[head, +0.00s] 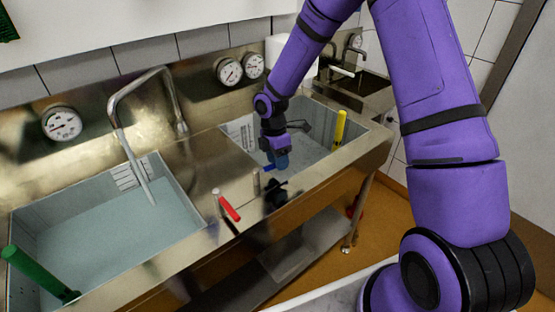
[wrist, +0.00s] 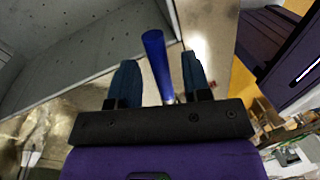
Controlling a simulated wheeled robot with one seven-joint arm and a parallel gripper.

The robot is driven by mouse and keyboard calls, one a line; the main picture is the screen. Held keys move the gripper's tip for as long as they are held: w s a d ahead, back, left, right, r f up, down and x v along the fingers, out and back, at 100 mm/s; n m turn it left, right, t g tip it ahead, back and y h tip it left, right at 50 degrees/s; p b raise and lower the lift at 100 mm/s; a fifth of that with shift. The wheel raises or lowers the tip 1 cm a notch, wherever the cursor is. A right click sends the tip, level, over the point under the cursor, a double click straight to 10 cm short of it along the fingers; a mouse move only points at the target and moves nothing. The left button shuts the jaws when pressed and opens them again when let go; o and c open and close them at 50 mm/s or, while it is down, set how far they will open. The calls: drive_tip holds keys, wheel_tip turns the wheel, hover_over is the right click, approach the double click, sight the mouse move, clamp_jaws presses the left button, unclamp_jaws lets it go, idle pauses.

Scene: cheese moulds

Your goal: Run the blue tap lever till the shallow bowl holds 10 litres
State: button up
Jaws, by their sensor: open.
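The blue tap lever (wrist: 156,55) stands between my two open fingers in the wrist view, with visible gaps on both sides. In the head view a small part of it (head: 268,168) shows by my gripper (head: 279,162), at the front rim of the right basin (head: 318,113). My gripper is open around the lever. The right basin has grey walls and a marked scale panel at its left. I cannot tell its water level, as my arm covers part of it. The left basin (head: 187,172) holds pale blue water below its scale.
A red lever (head: 229,206) is on the front rim between the basins. A green standpipe (head: 35,272) stands in the left basin, a yellow one (head: 340,126) in the right. Round gauges (head: 62,123) and a bent spout (head: 140,168) are at the back.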

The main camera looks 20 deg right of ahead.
clamp_jaws()
